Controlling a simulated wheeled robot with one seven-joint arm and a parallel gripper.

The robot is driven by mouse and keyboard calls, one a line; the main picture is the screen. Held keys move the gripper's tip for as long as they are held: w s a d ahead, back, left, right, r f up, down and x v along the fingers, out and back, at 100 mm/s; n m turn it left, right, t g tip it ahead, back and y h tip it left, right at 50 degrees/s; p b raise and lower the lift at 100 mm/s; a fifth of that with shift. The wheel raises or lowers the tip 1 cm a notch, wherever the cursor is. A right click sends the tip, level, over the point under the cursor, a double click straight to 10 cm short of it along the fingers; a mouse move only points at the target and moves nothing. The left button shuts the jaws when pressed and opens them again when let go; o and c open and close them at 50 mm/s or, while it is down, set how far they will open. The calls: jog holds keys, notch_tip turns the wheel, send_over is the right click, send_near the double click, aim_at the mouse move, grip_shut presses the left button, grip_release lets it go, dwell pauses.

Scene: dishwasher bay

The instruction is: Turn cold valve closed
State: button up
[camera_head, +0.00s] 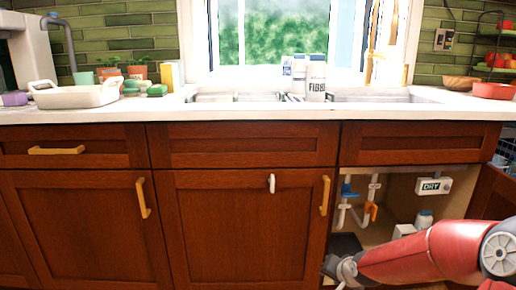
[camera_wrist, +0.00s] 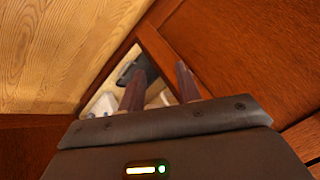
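The blue-handled valve (camera_head: 348,190), presumably the cold one, is on the left white pipe inside the open cabinet under the sink. An orange-handled valve (camera_head: 372,210) is just right of it and lower. My gripper (camera_head: 345,246) appears as a dark shape at the cabinet opening, below both valves and apart from them; its fingers are not clear there. In the wrist view, my gripper (camera_wrist: 160,70) has its two fingers apart with nothing held between them. I cannot make out either valve handle in the wrist view.
A white box reading "DRY" (camera_head: 434,186) is on the cabinet's back wall. A white bottle (camera_head: 424,219) stands inside at the right. A closed cabinet door (camera_head: 240,225) is left of the opening. In the wrist view, wooden panels (camera_wrist: 225,45) lie close around my fingers.

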jog(key=s+a+r+n+g+h+p, duration=0.1)
jog(key=s+a+r+n, duration=0.1)
jog(key=s+r, duration=0.8)
jog(key=s+a+r+n+g+p, duration=0.1)
jog(key=s+a+r+n, duration=0.2)
jog(key=s+r, duration=0.7)
jog(key=s, duration=0.8)
jog(key=shift+s+a+n+h+p, duration=0.15)
jog(key=shift+a+n+h+p, duration=0.15)
jog(key=shift+a+h+p, duration=0.1)
